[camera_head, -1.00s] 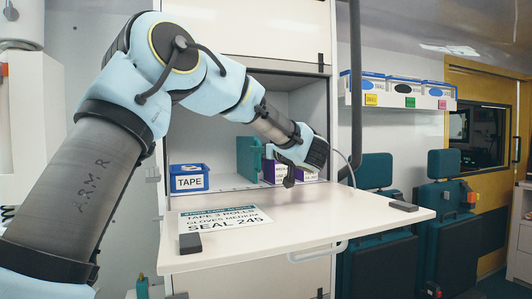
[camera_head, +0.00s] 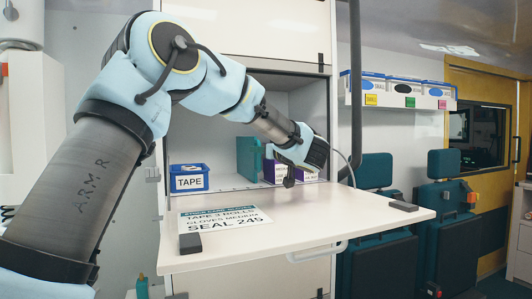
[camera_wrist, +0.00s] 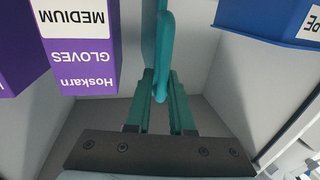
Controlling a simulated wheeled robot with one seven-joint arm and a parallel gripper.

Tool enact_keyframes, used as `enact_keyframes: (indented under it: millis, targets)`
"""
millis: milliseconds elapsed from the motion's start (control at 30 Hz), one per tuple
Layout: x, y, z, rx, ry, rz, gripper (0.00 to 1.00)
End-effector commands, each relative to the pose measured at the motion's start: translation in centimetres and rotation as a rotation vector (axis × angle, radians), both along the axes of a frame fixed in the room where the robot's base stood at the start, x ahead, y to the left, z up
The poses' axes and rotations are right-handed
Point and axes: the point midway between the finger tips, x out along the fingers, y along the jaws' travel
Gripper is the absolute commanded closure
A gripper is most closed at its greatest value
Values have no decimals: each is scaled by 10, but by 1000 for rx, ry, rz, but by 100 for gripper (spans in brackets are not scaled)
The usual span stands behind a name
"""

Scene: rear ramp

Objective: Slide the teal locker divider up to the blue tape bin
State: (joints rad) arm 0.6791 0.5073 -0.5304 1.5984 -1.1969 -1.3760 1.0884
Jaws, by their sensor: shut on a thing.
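The teal divider (camera_head: 248,156) stands upright in the open locker. The blue tape bin (camera_head: 190,178), labelled TAPE, is on the locker floor to its left, with a clear gap between them. In the wrist view the divider (camera_wrist: 162,55) is seen nearly edge-on, and the blue bin (camera_wrist: 268,18) is in the upper right corner, apart from it. My gripper (camera_wrist: 161,95) is shut on the near edge of the divider, with one teal finger on each side. In the head view the fingertips are too small to make out clearly.
Purple glove boxes (camera_head: 276,172) stand just right of the divider; they also show at left in the wrist view (camera_wrist: 80,50). A fold-down shelf (camera_head: 330,215) with a printed sheet (camera_head: 225,219) lies in front of the locker. The locker floor between divider and bin is free.

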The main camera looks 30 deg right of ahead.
Motion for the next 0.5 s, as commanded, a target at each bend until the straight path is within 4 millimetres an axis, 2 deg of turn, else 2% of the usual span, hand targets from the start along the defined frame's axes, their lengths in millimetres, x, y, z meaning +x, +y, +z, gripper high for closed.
enact_keyframes:
  millis: [167, 400, 500]
  targets:
    - [2, 21, 1, 2, -4, 5, 100]
    - [10, 85, 1, 2, -4, 6, 100]
    - [13, 107, 1, 1, -4, 6, 100]
